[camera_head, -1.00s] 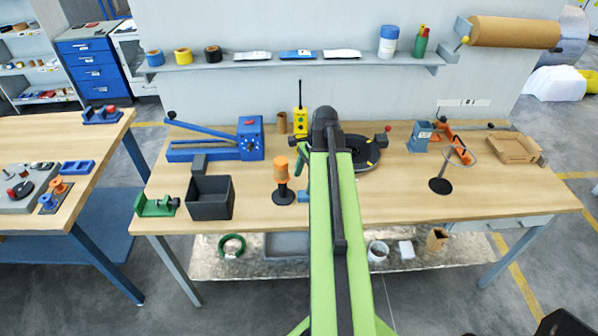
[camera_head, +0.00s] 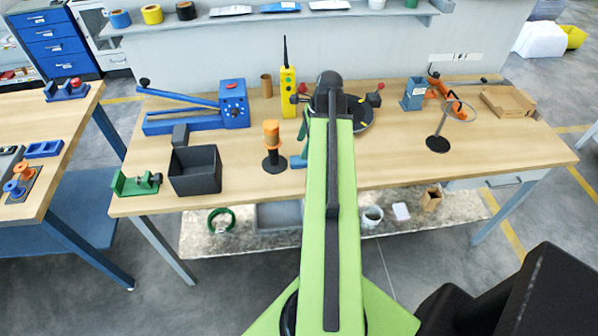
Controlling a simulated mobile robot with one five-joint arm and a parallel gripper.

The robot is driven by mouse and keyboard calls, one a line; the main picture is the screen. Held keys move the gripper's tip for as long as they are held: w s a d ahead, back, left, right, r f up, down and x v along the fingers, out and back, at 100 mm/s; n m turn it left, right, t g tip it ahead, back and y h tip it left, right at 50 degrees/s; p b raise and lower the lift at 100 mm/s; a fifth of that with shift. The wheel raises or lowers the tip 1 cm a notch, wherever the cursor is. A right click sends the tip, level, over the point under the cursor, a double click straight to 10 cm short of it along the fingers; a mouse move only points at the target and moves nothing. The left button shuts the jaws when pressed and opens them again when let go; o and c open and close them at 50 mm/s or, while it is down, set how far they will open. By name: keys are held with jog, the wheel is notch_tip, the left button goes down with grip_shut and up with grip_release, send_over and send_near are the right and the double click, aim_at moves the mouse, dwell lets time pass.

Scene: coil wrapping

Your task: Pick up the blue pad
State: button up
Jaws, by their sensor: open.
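A small blue piece (camera_head: 298,162) lies flat on the workbench top, close against the left side of my green arm. It may be the blue pad; my arm seems to hide part of it.
Left of my arm stand an orange-topped spool (camera_head: 272,147), a black bin (camera_head: 195,170), a blue lever press (camera_head: 234,103) and a yellow handheld box (camera_head: 288,91). A dark round turntable (camera_head: 362,113) is partly behind the arm. The bench's front right is clear.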

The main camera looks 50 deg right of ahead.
aim_at(298, 162)
jog(key=shift+b+x, duration=0.35)
jog(key=shift+x, duration=0.65)
jog(key=shift+s, duration=0.1)
jog(key=b+x, duration=0.3)
jog(key=s+b+x, duration=0.1)
jog(key=shift+w+d+f+b, duration=0.2)
jog(key=shift+w+f+b, duration=0.15)
jog(key=shift+f, duration=0.15)
jog(key=shift+a+f, duration=0.1)
jog(key=shift+f, duration=0.15)
jog(key=shift+w+r, duration=0.1)
jog(key=shift+r, duration=0.1)
jog(key=c, duration=1.4)
